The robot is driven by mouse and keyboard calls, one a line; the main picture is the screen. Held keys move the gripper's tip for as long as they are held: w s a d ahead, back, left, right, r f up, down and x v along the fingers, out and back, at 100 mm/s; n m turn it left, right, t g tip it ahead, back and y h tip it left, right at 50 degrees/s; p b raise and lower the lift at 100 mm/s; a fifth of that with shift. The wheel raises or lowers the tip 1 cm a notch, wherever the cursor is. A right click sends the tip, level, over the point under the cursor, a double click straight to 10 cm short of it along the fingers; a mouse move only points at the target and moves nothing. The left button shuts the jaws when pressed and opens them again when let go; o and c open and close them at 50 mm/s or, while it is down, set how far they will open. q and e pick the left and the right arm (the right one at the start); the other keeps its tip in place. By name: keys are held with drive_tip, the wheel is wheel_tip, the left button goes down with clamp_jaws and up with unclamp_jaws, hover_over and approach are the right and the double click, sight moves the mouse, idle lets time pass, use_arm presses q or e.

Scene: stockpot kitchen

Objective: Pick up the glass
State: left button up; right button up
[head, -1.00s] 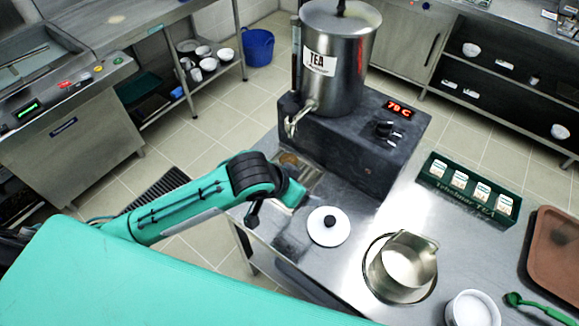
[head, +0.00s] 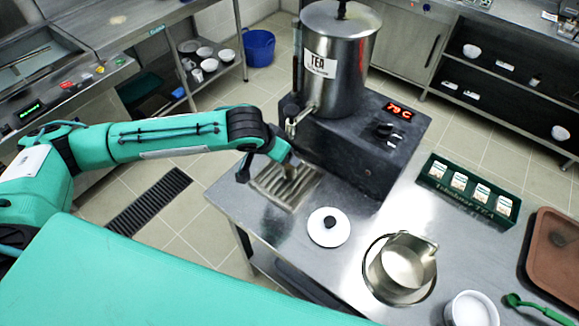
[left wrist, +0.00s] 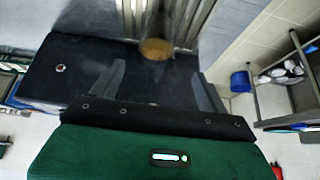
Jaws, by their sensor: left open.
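The glass appears as a small round vessel with brown contents (left wrist: 157,50), on the slatted drip tray (left wrist: 132,18) in the left wrist view. In the head view the drip tray (head: 272,190) lies below the urn's tap (head: 298,118), and the glass is mostly hidden behind my left gripper (head: 284,160). In the left wrist view my left gripper (left wrist: 157,82) is open, its two grey fingers apart, with the glass ahead of the gap between them. Nothing is between the fingers. My right gripper is not in view.
The steel tea urn (head: 338,60) stands on a dark heater block (head: 350,145) right beside the gripper.

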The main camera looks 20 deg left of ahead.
use_arm(q)
drive_tip(key=x, duration=0.5)
drive_tip(key=shift+d+p, duration=0.1)
drive_tip(key=shift+p, duration=0.25)
drive_tip(key=shift+w+d+f+p, duration=0.15)
drive_tip(key=shift+f+p, duration=0.25)
drive_tip(key=shift+f, duration=0.05)
drive_tip(key=x, duration=0.1)
drive_tip(key=p+x, duration=0.1)
drive_tip(key=x, duration=0.1)
drive_tip(key=shift+d+f, duration=0.15)
drive_tip(key=shift+f, duration=0.6)
drive_tip(key=c, duration=1.3)
